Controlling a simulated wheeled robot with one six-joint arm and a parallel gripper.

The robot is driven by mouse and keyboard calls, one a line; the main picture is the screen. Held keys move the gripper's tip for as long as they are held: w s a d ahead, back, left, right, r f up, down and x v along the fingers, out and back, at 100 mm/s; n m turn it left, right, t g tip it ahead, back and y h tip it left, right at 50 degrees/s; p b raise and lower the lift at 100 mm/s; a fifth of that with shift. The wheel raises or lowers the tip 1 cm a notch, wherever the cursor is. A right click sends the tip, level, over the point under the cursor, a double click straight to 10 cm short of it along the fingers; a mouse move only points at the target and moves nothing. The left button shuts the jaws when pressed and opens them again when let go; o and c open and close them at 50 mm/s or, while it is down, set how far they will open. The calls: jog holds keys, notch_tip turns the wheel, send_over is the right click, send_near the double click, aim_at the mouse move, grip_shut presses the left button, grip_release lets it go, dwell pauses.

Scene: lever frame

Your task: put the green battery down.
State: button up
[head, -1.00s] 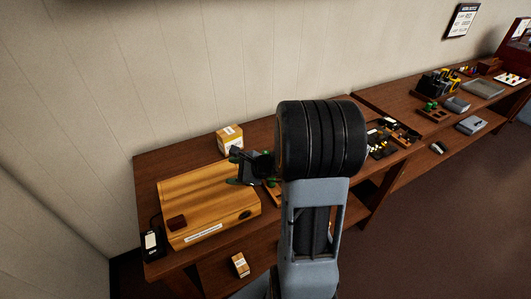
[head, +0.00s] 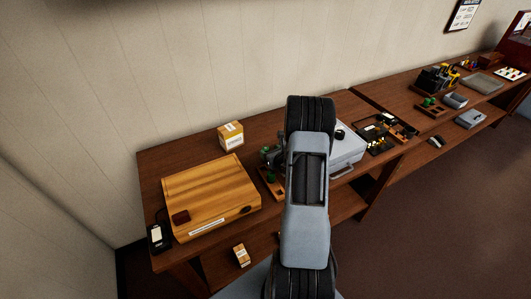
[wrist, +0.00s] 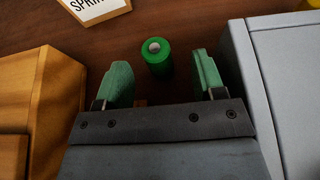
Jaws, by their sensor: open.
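The green battery (wrist: 156,58) stands upright on the brown bench top in the wrist view, with its pale round terminal facing up. My gripper (wrist: 160,78) is open, with one green-padded finger on each side of the battery and a gap to both. The battery is near the fingertips, and nothing is clamped. In the head view my gripper (head: 271,157) is low over the bench, partly behind my arm, and I cannot make out the battery there.
The wooden box (head: 210,192) is left of my gripper, and the grey case (head: 346,150) is close on the right. A labelled carton (head: 231,136) stands behind. A small wooden holder (head: 273,190) with green parts sits in front.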

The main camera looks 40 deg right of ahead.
aim_at(264, 147)
jog(key=x, duration=0.1)
jog(key=p+x, duration=0.1)
jog(key=x, duration=0.1)
jog(key=p+x, duration=0.1)
jog(key=shift+w+a, duration=0.2)
jog(key=shift+w, duration=0.3)
jog(key=shift+w+d+f, duration=0.1)
jog(key=shift+w+f, duration=0.2)
jog(key=shift+w, duration=0.2)
jog(key=c, duration=1)
jog(key=shift+c, duration=0.5)
jog(key=shift+r, duration=0.15)
